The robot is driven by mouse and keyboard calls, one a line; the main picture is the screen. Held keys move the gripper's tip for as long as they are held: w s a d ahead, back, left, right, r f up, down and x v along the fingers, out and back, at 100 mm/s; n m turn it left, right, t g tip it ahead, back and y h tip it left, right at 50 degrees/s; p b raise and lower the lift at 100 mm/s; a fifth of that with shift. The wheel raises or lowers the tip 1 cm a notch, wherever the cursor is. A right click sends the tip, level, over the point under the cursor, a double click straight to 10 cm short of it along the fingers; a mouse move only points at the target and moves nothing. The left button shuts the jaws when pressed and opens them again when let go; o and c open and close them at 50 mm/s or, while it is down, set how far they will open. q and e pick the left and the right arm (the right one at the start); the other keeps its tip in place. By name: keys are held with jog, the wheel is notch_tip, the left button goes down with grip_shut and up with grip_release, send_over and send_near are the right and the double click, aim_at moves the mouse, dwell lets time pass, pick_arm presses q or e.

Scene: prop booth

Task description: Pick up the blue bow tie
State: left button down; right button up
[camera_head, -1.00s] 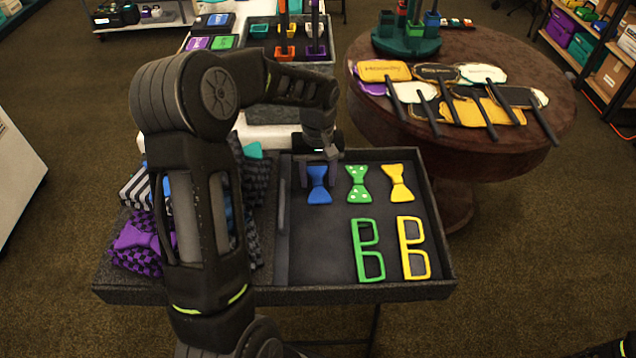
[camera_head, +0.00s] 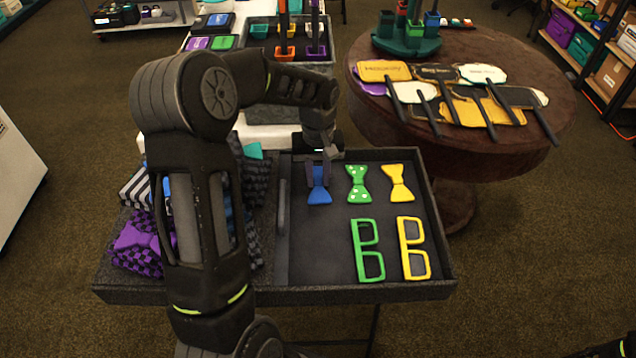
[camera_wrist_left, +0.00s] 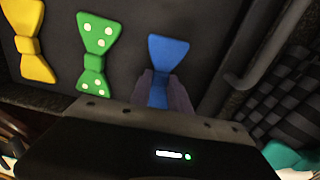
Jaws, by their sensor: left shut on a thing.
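The blue bow tie (camera_head: 319,196) lies upright at the back left of the dark tray (camera_head: 318,262). My left gripper (camera_head: 319,176) reaches down over it from behind and is shut on its middle, hiding its upper part in the head view. In the left wrist view the blue bow tie (camera_wrist_left: 168,52) has its knot between the two fingers (camera_wrist_left: 160,90). It appears to be still at the tray floor.
Right of it in the tray lie a green dotted bow tie (camera_head: 358,184) and a yellow bow tie (camera_head: 398,183). Green glasses (camera_head: 368,250) and yellow glasses (camera_head: 413,248) lie in front. A divider (camera_head: 282,225) and patterned cloth items (camera_head: 137,248) are to the left.

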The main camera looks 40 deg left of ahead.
aim_at(318, 181)
pick_arm(q)
jog(key=shift+r, duration=0.1)
notch_tip(318, 181, up, 10)
jog(key=shift+p, duration=0.35)
dwell(0.3)
dwell(0.4)
